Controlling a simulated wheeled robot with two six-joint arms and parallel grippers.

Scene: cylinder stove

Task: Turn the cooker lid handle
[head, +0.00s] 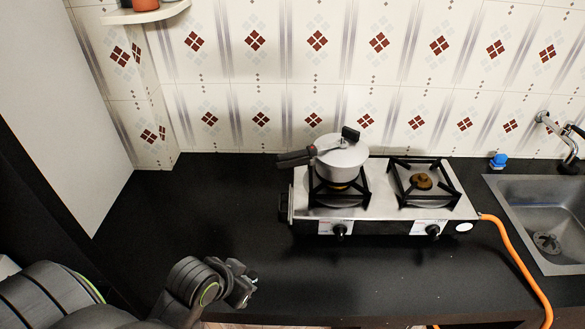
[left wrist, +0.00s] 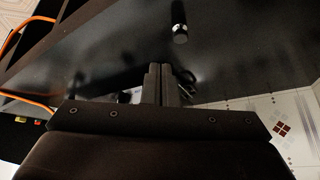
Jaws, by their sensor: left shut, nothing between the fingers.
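The silver pressure cooker (head: 343,163) stands upright on the left burner of the stove. Its long black handle (head: 296,158) points left past the stove's edge; the lid's and the pot's handle parts lie close together there. A black piece (head: 350,134) sits at the back of the lid. My left gripper (head: 250,281) is near the counter's front edge, well left of and in front of the cooker, touching nothing I can make out. In the left wrist view its fingers (left wrist: 160,70) are shut together and empty. My right gripper is not in view.
The two-burner stove (head: 383,226) has knobs in front and an empty right burner (head: 421,183). An orange hose (head: 520,262) runs from its right side. A metal sink (head: 545,215) is at right. The black counter (head: 215,205) left of the stove is clear.

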